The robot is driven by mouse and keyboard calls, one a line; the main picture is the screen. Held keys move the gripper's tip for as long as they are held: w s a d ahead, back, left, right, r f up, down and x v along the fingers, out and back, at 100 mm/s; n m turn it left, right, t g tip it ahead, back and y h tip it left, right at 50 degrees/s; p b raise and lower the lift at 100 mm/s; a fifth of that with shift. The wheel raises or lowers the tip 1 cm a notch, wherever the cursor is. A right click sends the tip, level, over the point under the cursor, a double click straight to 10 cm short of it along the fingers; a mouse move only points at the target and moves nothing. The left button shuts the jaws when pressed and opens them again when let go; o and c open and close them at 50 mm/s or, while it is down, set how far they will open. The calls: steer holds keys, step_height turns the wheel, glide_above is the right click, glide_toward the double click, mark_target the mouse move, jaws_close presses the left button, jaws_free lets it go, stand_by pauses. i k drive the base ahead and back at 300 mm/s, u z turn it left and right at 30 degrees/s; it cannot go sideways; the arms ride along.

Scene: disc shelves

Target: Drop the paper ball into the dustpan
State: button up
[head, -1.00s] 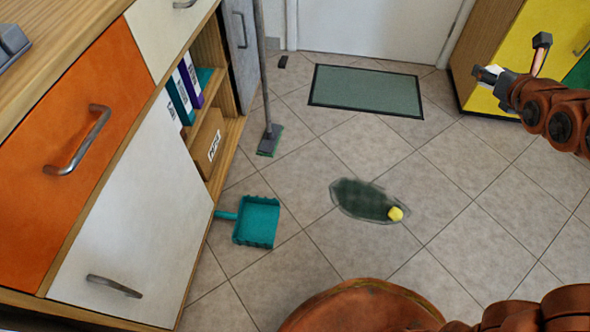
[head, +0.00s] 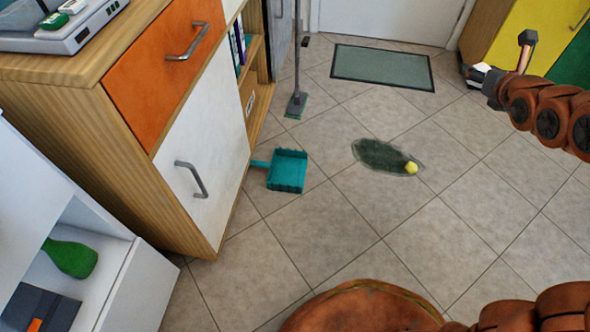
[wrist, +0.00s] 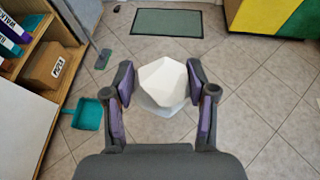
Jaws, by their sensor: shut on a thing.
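The white, faceted paper ball (wrist: 163,82) is between the two fingers of my gripper (wrist: 160,95) in the wrist view, held up above the floor. In the head view my gripper (head: 485,75) is at the upper right, shut on the white ball (head: 481,71), in front of the yellow cabinet. The teal dustpan (head: 287,171) lies on the tiled floor beside the wooden cabinet, its handle toward the cabinet. It also shows at the left in the wrist view (wrist: 87,114), lower than my gripper and apart from it.
A dark see-through bag-like patch (head: 380,155) with a yellow ball (head: 411,168) lies on the floor right of the dustpan. A green mat (head: 383,67) lies by the door. Wooden and white cabinets line the left.

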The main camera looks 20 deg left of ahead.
mark_target(286, 166)
steer(key=u, duration=1.45)
